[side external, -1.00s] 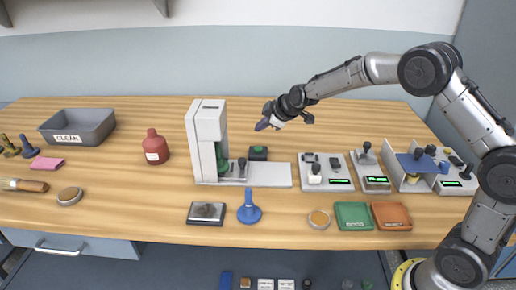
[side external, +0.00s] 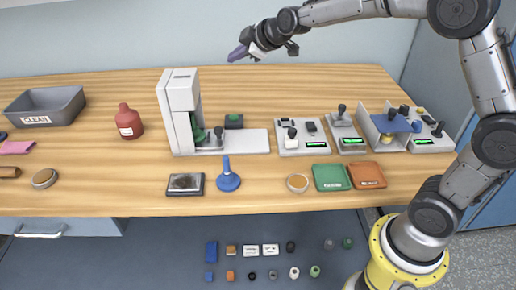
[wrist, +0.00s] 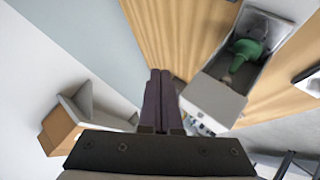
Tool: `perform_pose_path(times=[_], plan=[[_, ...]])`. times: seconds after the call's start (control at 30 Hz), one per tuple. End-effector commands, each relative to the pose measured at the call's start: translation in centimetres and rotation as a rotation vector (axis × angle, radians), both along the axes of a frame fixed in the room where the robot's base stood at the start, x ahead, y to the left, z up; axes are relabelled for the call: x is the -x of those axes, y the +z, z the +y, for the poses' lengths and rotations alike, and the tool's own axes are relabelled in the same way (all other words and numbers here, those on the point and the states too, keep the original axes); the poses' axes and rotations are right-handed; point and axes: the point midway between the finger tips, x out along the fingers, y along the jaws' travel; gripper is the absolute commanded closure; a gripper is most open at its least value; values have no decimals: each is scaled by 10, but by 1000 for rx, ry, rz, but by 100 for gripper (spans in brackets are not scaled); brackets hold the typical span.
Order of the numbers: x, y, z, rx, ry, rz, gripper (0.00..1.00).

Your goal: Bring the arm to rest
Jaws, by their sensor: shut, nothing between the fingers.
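My gripper (side external: 238,53) is shut and empty, raised well above the back of the wooden table (side external: 300,85) in the side external view. In the wrist view its two dark fingers (wrist: 160,90) lie side by side, pressed together. Below and left of it in the side external view stands a white upright machine (side external: 181,110) with a green part inside. That machine also shows in the wrist view (wrist: 213,100), to the right of the fingers. Nothing touches the gripper.
A grey bin marked CLEAN (side external: 45,106) and a red bottle (side external: 129,121) stand on the left. The table's back middle is clear.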

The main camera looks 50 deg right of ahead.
Motion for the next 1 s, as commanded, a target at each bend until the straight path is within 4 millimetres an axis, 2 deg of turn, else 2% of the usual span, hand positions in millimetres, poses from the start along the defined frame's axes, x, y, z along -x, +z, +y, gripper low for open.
perform_pose_path(times=[0.03,0.1,0.23,0.37,0.4,0.5,0.6,0.7,0.77,1.0], plan=[[27,33,7,-14,2,-25,100],[67,60,16,-48,-6,-28,100],[146,82,27,-138,-47,2,100],[225,74,34,-240,-115,67,100],[249,67,35,-273,-143,93,100],[305,39,36,-354,-228,172,100],[351,4,35,-425,-334,268,100],[380,-27,33,-475,-442,372,100],[391,-41,32,-497,-501,425,100],[395,-43,31,-543,-569,445,100]])
